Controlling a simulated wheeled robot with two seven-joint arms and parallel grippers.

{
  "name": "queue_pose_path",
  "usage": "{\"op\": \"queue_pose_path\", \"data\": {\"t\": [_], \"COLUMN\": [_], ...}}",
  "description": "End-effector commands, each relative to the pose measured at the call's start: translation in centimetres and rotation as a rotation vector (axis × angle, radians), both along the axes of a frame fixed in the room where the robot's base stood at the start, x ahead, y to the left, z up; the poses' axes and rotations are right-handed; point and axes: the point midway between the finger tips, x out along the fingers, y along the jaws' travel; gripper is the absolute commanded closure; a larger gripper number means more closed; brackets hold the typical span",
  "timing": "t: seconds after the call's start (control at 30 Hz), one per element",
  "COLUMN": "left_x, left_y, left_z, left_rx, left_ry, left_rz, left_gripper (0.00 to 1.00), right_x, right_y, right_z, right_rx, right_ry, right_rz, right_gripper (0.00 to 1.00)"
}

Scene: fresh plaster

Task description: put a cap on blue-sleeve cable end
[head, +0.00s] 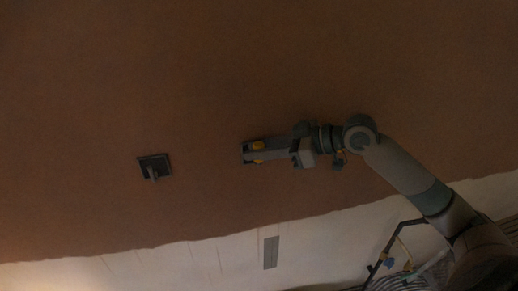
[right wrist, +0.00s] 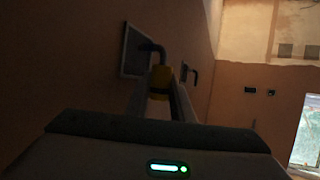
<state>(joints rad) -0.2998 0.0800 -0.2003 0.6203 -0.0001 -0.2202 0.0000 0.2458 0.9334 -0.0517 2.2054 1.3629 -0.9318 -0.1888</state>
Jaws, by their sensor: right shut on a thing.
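My right gripper (head: 253,152) comes in from the right against the brown wall, in front of a dark wall box. In the right wrist view its fingers (right wrist: 164,88) are shut on a yellow cap (right wrist: 158,84). The cap shows as yellow patches in the head view (head: 258,145). A dark bent cable end (right wrist: 153,47) comes out of the square box (right wrist: 134,50) and reaches down to the cap's top. Whether the cap is around it or only touching, I cannot tell. The sleeve colour is too dark to read. My left gripper is not in view.
Another square box (head: 146,162) with a stub stands on the wall to the left. A second bent cable (right wrist: 192,70) shows beyond my fingers. A grey plate (head: 271,252) is on the pale lower wall. The wall between the boxes is clear.

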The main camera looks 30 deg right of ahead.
Motion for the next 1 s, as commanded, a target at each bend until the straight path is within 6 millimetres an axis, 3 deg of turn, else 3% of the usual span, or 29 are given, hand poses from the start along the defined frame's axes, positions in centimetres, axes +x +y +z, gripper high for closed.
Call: {"op": "queue_pose_path", "data": {"t": [0.1,0.13,0.2,0.23,1.0], "left_x": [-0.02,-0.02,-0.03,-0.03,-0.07], "left_y": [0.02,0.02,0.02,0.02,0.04], "left_z": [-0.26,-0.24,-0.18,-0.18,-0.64], "left_rx": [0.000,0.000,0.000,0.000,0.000], "left_ry": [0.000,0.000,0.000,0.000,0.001], "left_rz": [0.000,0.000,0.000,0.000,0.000], "left_gripper": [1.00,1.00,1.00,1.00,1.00], "right_x": [0.00,0.00,0.00,0.00,-0.36], "right_y": [-0.01,-0.01,-0.01,-0.01,-0.82], "right_z": [-0.42,-0.40,-0.31,-0.31,0.09], "right_rx": [-0.001,-0.001,0.000,0.000,-0.003], "right_ry": [0.001,0.001,0.000,0.000,-0.007], "right_rz": [0.000,0.000,0.000,0.000,-0.007], "right_gripper": [1.00,0.77,0.60,0.57,0.57]}}
